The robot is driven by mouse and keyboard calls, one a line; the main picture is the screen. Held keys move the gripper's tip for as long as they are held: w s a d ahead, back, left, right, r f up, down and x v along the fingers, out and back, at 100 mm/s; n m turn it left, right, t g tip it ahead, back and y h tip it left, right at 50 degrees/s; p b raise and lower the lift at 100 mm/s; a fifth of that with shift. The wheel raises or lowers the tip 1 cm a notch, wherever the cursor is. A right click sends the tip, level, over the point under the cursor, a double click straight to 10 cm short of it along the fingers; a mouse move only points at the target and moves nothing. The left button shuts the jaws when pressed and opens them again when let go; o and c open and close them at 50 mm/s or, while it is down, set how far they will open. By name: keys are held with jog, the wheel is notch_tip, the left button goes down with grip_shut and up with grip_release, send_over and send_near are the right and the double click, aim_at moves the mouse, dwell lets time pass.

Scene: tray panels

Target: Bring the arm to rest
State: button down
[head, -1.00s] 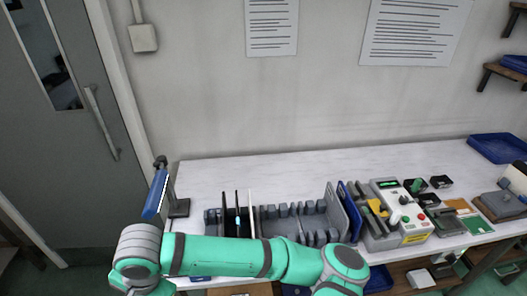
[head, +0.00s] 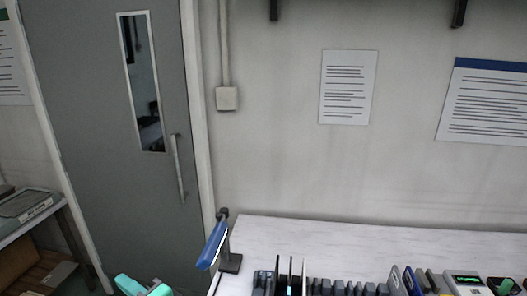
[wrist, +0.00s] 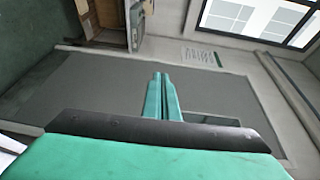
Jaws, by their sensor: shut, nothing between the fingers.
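My gripper (wrist: 161,85) shows in the wrist view with its two teal fingers together and nothing between them. It points toward a large grey surface and is clear of the worktable in that view. In the head view only a small teal part of my arm (head: 143,287) shows at the bottom edge, left of the table. The gripper itself is out of the head view.
The white worktable (head: 330,240) holds a blue lamp (head: 213,244) at its left end and a rack with dark upright panels (head: 290,275). A grey door (head: 95,130) stands behind on the left. A side table (head: 30,205) is at far left.

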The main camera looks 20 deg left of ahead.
jog(key=w+d+f+m+t+h, duration=0.2)
jog(key=w+d+f+m+t, duration=0.15)
jog(key=d+t, duration=0.25)
jog(key=w+d+f+m+t+h, duration=0.1)
jog(key=w+d+f+m+t, duration=0.1)
jog(key=w+d+m+t, duration=0.25)
jog(key=s+d+f+t+h, duration=0.35)
jog(key=d+f+h, duration=0.35)
jog(key=d+f, duration=0.55)
jog(key=s+d+f+n+h, duration=0.3)
jog(key=s+d+n, duration=0.2)
jog(key=s+d, duration=0.5)
jog(key=s+d+f+n+g+h, duration=0.1)
jog(key=s+d+f+n+h, duration=0.3)
jog(key=s+d, duration=0.7)
jog(key=shift+d+n, duration=0.3)
jog(key=shift+n, duration=0.1)
jog(key=shift+a, duration=0.1)
